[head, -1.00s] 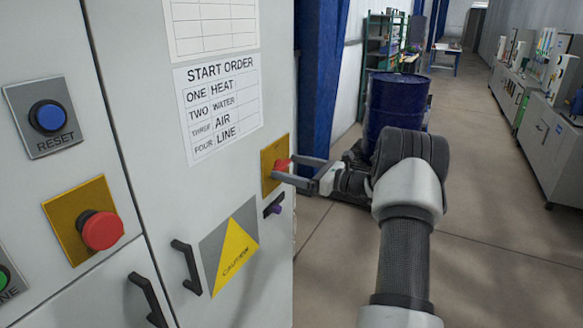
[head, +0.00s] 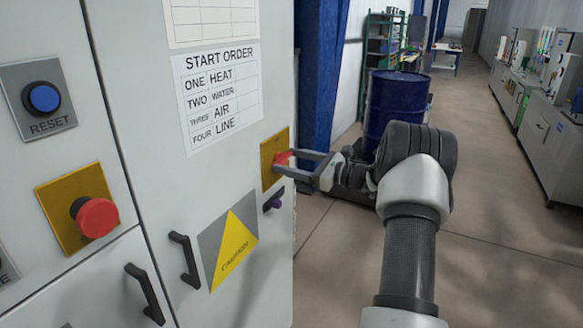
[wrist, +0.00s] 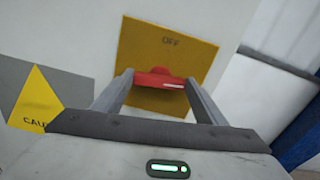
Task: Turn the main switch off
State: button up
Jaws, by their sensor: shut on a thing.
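The main switch is a red handle (wrist: 160,80) on a yellow plate marked OFF (wrist: 150,50) in the wrist view. In the head view the red handle (head: 283,157) sits on its yellow plate (head: 268,165) near the cabinet's right edge. My gripper (wrist: 157,84) is shut on the red handle, with one finger at each end of it. The handle lies roughly crosswise in the wrist view, with a white mark toward its right end. In the head view the fingers partly hide the handle.
A blue drum (head: 395,105) stands behind my arm. Floor on the right is clear.

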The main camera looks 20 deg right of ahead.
jog(key=n+b, duration=0.2)
jog(key=b, duration=0.1)
jog(key=n+b, duration=0.2)
jog(key=b, duration=0.1)
jog(key=shift+f, duration=0.4)
jog(key=n+b, duration=0.9)
jog(key=b, duration=0.4)
jog(key=shift+s+a+f, duration=0.1)
jog(key=shift+s, duration=0.05)
jog(key=n+b, duration=0.3)
jog(key=shift+r+b, duration=0.2)
jog(key=shift+b, duration=0.2)
jog(key=shift+n, duration=0.3)
jog(key=o, duration=1.1)
jog(key=shift+r, duration=0.1)
jog(key=shift+c, duration=0.2)
jog(key=p+v, duration=0.2)
jog(key=v, duration=1.5)
jog(key=shift+s, duration=0.2)
